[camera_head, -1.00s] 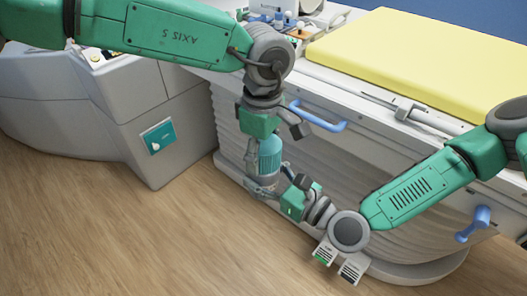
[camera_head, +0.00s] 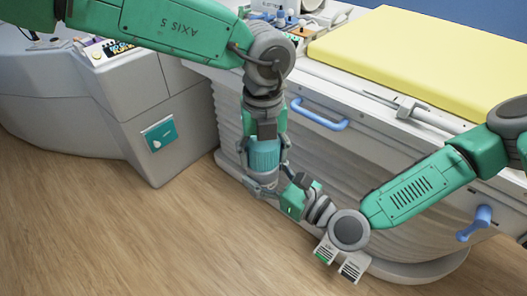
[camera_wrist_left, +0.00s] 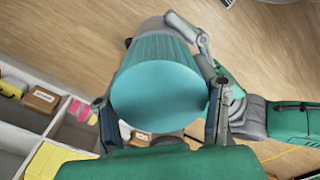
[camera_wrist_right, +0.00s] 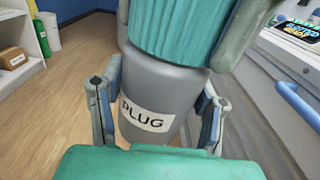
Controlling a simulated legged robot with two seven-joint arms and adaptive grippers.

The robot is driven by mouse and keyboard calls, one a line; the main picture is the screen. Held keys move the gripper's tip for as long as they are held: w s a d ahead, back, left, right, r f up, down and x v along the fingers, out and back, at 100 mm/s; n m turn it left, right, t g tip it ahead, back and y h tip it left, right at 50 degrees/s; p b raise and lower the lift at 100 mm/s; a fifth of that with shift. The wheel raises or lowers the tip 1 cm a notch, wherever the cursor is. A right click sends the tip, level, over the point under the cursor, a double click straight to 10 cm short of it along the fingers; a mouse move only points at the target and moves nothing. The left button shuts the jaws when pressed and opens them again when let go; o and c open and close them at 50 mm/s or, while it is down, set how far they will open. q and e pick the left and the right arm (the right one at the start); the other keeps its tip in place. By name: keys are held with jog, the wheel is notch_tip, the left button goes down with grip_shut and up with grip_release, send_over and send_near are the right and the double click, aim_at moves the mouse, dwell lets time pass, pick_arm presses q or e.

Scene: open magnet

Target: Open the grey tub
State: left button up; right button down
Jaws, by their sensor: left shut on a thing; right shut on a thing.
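The grey tub is upright in the head view, with a teal ribbed lid (camera_head: 264,154) over a grey body (camera_head: 262,181). The right wrist view shows the body (camera_wrist_right: 158,95) with a "PLUG" label and the lid (camera_wrist_right: 175,28) seated on it. My left gripper (camera_head: 266,142) comes from above, shut on the lid. In the left wrist view its fingers flank the round lid top (camera_wrist_left: 160,95). My right gripper (camera_wrist_right: 155,110) is shut on the grey body from the side, below the lid. The lid's underside is hidden.
A bench with a yellow pad (camera_head: 420,55) and a blue handle (camera_head: 318,115) stands behind the tub. A grey cabinet (camera_head: 165,140) is at the left. Wooden floor (camera_head: 120,235) lies open in front. A shelf with boxes (camera_wrist_left: 40,100) shows in the left wrist view.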

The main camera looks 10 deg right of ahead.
pick_arm(q)
jog(key=n, duration=0.7)
jog(key=shift+w+r, duration=0.1)
jog(key=shift+w, duration=0.1)
jog(key=n, duration=0.5)
jog(key=shift+s+d, duration=0.2)
jog(key=shift+a+r, duration=0.1)
jog(key=shift+s, duration=0.1)
jog(key=shift+s, duration=0.1)
jog(key=shift+r, duration=1.1)
